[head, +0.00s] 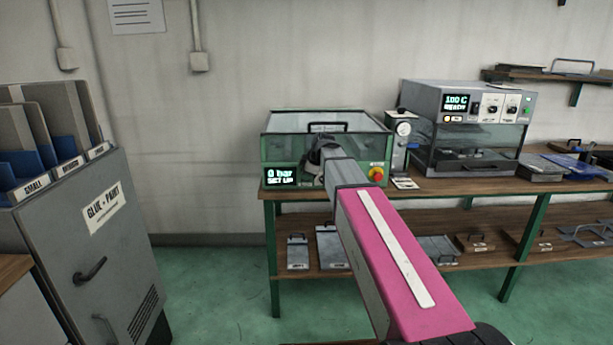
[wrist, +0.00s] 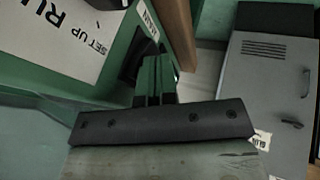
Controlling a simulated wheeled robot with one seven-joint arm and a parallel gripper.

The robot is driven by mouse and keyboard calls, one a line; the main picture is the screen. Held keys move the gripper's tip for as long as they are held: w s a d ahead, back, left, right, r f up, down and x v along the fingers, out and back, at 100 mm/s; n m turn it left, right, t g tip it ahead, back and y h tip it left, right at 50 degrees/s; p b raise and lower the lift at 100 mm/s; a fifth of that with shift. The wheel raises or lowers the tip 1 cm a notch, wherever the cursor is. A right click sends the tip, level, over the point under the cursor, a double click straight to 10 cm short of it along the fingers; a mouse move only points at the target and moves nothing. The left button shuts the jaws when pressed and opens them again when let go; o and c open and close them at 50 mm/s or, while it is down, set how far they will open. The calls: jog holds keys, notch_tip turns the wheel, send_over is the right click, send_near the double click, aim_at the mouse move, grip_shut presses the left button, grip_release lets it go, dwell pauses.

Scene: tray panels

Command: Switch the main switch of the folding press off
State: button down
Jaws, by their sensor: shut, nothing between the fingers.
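The folding press (head: 285,147) is the green machine with a clear hood at the left end of the bench. Its display (head: 281,176) reads "0 bar SET UP". A red knob on yellow (head: 376,174) sits at its front right; I cannot tell whether this is the main switch. My arm covers the middle of the press front. In the wrist view, my gripper (wrist: 155,70) is shut and empty, close to the green front. A white plate (wrist: 62,35) lettered "SET UP" and "RU…" shows beside it, with a dark knob partly cut off at the top.
A grey oven (head: 465,103) reading "100 C READY" stands right of the press, with a gauge unit (head: 403,140) between them. A grey "GLUE + PAINT" cabinet (head: 85,250) stands at the left. Green floor (head: 215,290) is clear between cabinet and bench.

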jog(key=shift+f, duration=0.1)
jog(key=shift+w+f+t, duration=0.1)
jog(key=shift+w+t, duration=0.1)
jog(key=shift+t, duration=0.1)
jog(key=shift+r, duration=0.85)
